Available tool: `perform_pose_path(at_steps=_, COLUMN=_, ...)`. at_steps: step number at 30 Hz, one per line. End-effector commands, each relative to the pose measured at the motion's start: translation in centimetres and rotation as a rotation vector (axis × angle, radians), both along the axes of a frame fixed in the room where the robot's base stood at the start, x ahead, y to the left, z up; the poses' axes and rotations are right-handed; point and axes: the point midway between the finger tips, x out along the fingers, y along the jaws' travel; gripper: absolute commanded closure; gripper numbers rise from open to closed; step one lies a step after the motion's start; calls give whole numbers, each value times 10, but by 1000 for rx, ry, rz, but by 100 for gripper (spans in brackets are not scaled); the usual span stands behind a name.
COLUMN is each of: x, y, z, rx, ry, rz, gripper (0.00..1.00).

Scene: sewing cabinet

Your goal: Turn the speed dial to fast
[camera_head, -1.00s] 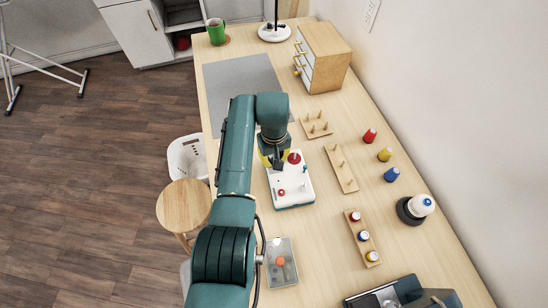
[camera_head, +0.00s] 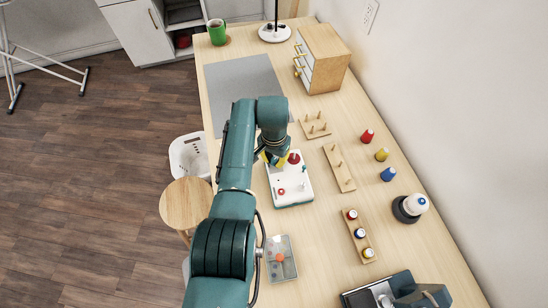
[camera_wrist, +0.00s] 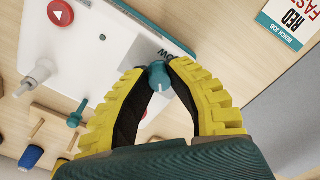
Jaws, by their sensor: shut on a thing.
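The speed dial (camera_wrist: 158,76) is a small teal knob with a white pointer line, on the white control panel (camera_wrist: 110,55) of the machine in the wrist view. My gripper (camera_wrist: 157,72) has its yellow, black-lined fingers closed on either side of the dial. The pointer line faces the palm side, toward the picture's bottom. Lettering beside the dial is partly hidden by a finger; only its end, like "OW", shows. In the head view the white machine (camera_head: 291,184) sits on the table under my gripper (camera_head: 273,160); the dial is hidden there.
A red button (camera_wrist: 60,13) and a grey lever (camera_wrist: 38,76) stand on the panel near the dial. Peg racks (camera_head: 340,168) and loose spools (camera_head: 388,174) are to the right.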

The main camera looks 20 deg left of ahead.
Motion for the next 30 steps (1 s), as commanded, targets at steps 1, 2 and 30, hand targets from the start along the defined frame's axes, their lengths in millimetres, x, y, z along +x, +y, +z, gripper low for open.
perform_pose_path(at_steps=1, x=-1, y=0, z=-1, rx=0, ry=1, rz=-44, gripper=100)
perform_pose_path(at_steps=2, x=-1, y=0, z=-1, rx=0, ry=1, rz=-72, gripper=100)
perform_pose_path(at_steps=30, x=-1, y=0, z=-2, rx=-1, ry=3, rz=-727, gripper=100)
